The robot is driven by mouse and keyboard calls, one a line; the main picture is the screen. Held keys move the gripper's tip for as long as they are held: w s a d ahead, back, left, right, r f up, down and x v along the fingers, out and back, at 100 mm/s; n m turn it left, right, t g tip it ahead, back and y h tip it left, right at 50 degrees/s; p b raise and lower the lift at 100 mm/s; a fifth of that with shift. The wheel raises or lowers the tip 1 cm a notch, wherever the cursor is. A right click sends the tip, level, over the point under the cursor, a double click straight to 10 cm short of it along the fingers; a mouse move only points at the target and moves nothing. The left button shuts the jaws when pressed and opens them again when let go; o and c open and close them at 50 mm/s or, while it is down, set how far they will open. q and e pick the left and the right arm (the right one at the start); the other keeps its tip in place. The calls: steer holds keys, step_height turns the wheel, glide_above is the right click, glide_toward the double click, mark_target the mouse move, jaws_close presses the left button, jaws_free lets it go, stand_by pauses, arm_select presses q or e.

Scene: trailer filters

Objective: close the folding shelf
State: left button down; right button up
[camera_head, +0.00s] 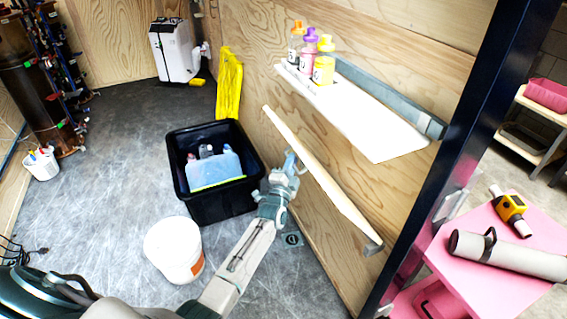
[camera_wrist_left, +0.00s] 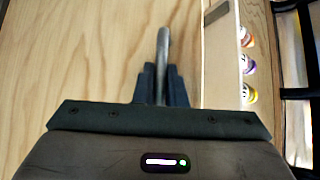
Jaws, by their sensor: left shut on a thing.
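The folding shelf (camera_head: 322,178) is the lower wooden board on the plywood wall in the head view. It is tilted, seen nearly edge-on, with a grey bracket (camera_head: 372,246) at its near end. My left gripper (camera_head: 289,168) is at the board's outer side, toward its far half. In the left wrist view my left gripper (camera_wrist_left: 161,85) is shut on a slim grey bar (camera_wrist_left: 162,50), which I take for a part of the folding shelf. The fingers hide where the bar joins the board. My right gripper is not in view.
A white upper shelf (camera_head: 372,130) holds several bottles (camera_head: 323,68) above the folding shelf. A black bin (camera_head: 208,207) with bottles and a white bucket (camera_head: 173,248) stand on the floor beside my left arm. A dark post (camera_head: 455,150) and pink table (camera_head: 490,285) are at right.

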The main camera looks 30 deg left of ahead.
arm_select(q)
steer(key=shift+m+g, duration=0.4)
steer(key=shift+m, duration=0.2)
steer(key=w+d+r+p, duration=0.2)
steer(key=r, duration=0.1)
steer(key=w+d+r+p, duration=0.2)
steer(key=w, duration=0.1)
steer(key=shift+w+d+r, duration=0.25)
steer(key=shift+d+r, duration=0.1)
steer(key=shift+r, duration=0.05)
steer(key=w+d+r+b, duration=0.1)
steer(key=w+d+r, duration=0.2)
steer(key=w+d, duration=0.4)
steer(key=shift+w+b, duration=0.3)
steer(key=shift+w, duration=0.4)
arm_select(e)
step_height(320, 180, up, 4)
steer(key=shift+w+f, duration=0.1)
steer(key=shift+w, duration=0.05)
arm_select(q)
steer(key=shift+d, duration=0.1)
steer(key=c, duration=1.7)
jaws_free()
steer(key=shift+c, duration=0.2)
steer(key=shift+o, duration=1.2)
steer(key=shift+s, duration=0.1)
steer(key=shift+f, duration=0.3)
